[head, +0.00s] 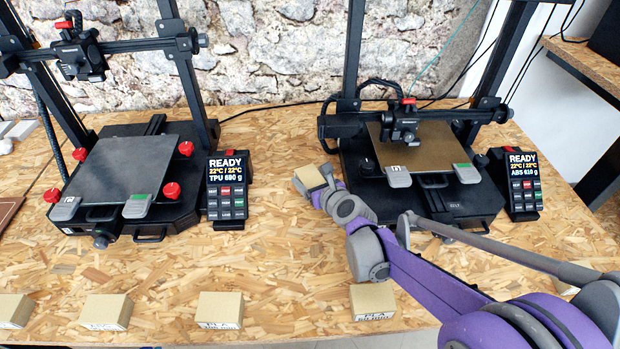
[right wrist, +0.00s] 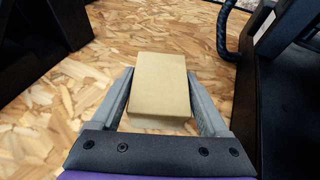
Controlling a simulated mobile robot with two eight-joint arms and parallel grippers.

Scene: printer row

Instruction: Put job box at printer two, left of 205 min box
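My right gripper (head: 325,190) is between the two printers, with its fingers on either side of a plain tan box (head: 310,178). In the right wrist view the box (right wrist: 158,85) sits between the grey fingertips, which appear to press its sides. Its label is not visible, and I cannot tell whether it touches the table. The left printer (head: 120,185) has a screen reading TPU, and the right printer (head: 430,205) has one reading ABS. Several labelled boxes stand along the front edge, including one (head: 220,310) and another (head: 373,302); their labels are too small to read. My left gripper is not in view.
The left control screen (head: 228,190) stands left of the held box, and the right one (head: 522,185) is beyond the right printer. The chipboard table (head: 270,260) is bare between the left screen and the front boxes. My right arm crosses in front of the right printer.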

